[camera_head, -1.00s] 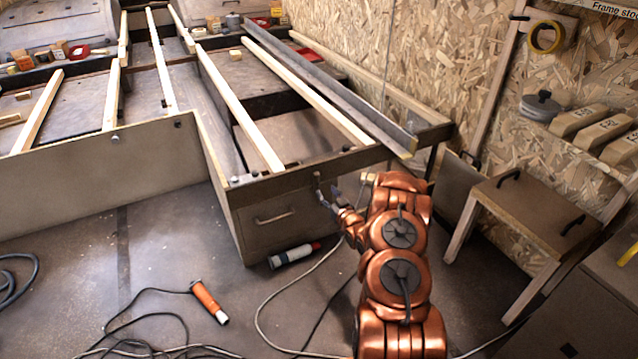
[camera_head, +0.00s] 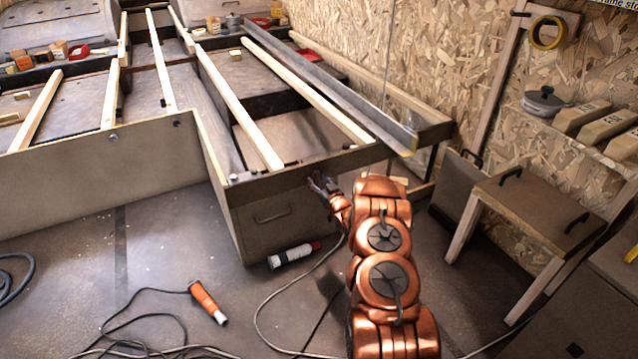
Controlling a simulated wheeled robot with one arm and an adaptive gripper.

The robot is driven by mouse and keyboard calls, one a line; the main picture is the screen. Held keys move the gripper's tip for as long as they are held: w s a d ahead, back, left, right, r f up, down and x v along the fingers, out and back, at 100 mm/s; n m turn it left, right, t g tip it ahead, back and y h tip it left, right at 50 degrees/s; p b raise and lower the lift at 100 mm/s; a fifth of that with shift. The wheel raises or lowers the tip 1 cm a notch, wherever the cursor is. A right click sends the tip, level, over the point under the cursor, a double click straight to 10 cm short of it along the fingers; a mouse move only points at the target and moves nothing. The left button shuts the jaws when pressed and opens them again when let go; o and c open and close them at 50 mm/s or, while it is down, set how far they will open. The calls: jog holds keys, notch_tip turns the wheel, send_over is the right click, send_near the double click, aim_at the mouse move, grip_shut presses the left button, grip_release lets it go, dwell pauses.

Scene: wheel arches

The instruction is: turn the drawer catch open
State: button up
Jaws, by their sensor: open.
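The drawer front (camera_head: 285,215) with its bar handle (camera_head: 271,216) is below the wooden bed frame's near edge. It appears closed. My gripper (camera_head: 318,182) is open at the upper right corner of the drawer front, close under the frame rail. The catch is not clear to see; the small fingers and my copper arm cover that corner. I cannot tell whether the fingers touch it.
A white and red tube (camera_head: 290,256) and an orange tool (camera_head: 208,302) with its cable lie on the floor. A small wooden table (camera_head: 535,215) stands at the right. A metal rail (camera_head: 330,85) lies along the frame top.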

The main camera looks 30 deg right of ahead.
jog(key=shift+c, duration=0.4)
grip_shut()
jog(key=shift+m+p, duration=0.4)
jog(key=m+p, duration=0.1)
jog(key=m, duration=0.1)
jog(key=m+p, duration=0.1)
jog(key=shift+d+r+m, duration=0.1)
jog(key=shift+d+m, duration=0.2)
jog(key=shift+m, duration=0.1)
jog(key=m, duration=0.1)
jog(key=m+p, duration=0.1)
jog(key=m, duration=0.1)
jog(key=m+p, duration=0.1)
jog(key=m, duration=0.1)
jog(key=shift+s+d+f, duration=0.1)
jog(key=shift+d+f, duration=0.15)
jog(key=shift+f, duration=0.1)
jog(key=m, duration=0.8)
jog(key=shift+d+f+p, duration=0.15)
jog(key=shift+f+p, duration=0.15)
jog(key=shift+f, duration=0.05)
jog(key=shift+m, duration=0.3)
